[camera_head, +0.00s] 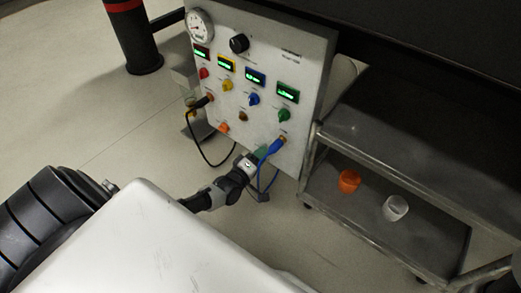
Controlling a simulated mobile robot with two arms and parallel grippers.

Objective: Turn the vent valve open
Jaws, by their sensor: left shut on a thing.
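An upright white panel (318,65) carries a gauge, displays and coloured knobs. My left gripper (252,160) is at the panel's lower edge, shut on a small green part (261,152) that looks like a valve handle. The jaws hide much of this part, so its turn angle cannot be told. An orange handle (223,127) sits further left on the panel, apart from the gripper. The labels are too small to read, so I cannot confirm which handle is the vent valve. My right gripper is not in view.
A blue cable (269,150) hangs from the panel right beside my left gripper. A black cable (204,153) loops below the panel's left side. A metal cart (360,217) at the right holds an orange cup (349,181) and a white cup (395,208).

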